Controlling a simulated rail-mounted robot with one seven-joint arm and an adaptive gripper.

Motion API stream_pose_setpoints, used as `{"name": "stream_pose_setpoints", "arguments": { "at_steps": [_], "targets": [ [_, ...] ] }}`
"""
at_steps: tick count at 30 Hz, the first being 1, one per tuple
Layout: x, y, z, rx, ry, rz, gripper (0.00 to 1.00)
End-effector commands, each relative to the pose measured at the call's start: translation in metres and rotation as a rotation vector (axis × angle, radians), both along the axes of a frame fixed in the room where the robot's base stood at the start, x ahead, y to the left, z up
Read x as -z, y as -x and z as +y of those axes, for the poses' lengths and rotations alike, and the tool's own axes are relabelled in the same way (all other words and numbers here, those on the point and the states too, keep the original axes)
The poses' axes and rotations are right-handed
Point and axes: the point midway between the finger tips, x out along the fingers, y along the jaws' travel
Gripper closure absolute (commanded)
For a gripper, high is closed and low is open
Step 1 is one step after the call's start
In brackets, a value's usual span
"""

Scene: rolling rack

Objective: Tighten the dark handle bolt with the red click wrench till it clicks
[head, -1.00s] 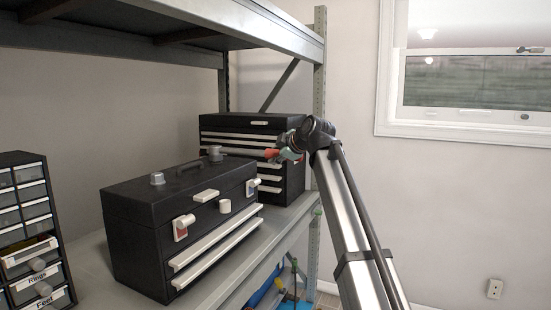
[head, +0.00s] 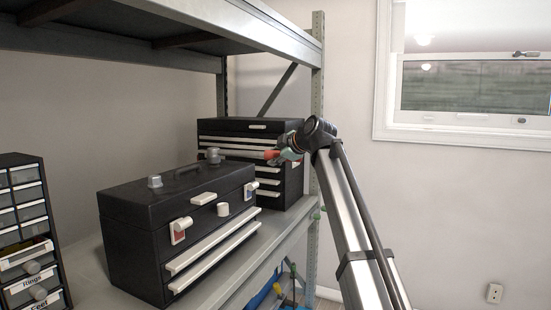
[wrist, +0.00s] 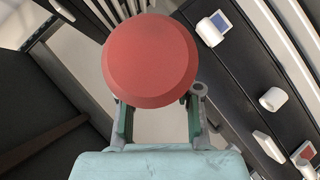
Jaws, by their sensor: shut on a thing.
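The red click wrench (head: 272,154) is held in my gripper (head: 287,156), in front of the rear toolbox. In the wrist view its round red end (wrist: 150,58) shows large between the green fingers of my gripper (wrist: 158,102); the rest of the wrench is hidden. The black front toolbox (head: 135,240) stands on the shelf with a carry handle (head: 182,171) on its lid. A darker grey handle bolt (head: 212,155) stands at the handle's far end, and a lighter silver bolt (head: 154,181) at its near end. The wrench is right of the dark bolt, apart from it in the picture.
A second black toolbox (head: 250,125) with white drawers stands behind. A small-parts cabinet (head: 30,230) is at the left. The upper shelf (head: 230,28) and rack post (head: 317,100) bound the space. The front toolbox's latches and white knob (wrist: 273,99) show in the wrist view.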

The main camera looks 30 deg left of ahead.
Motion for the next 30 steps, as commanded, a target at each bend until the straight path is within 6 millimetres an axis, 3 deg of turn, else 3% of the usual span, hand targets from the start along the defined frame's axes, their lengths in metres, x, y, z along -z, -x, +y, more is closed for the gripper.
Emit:
{"name": "stream_pose_setpoints", "arguments": {
  "at_steps": [30],
  "targets": [
    [-0.063, -0.001, 0.001, 0.001, -0.005, 0.000, 1.00]
  ]
}}
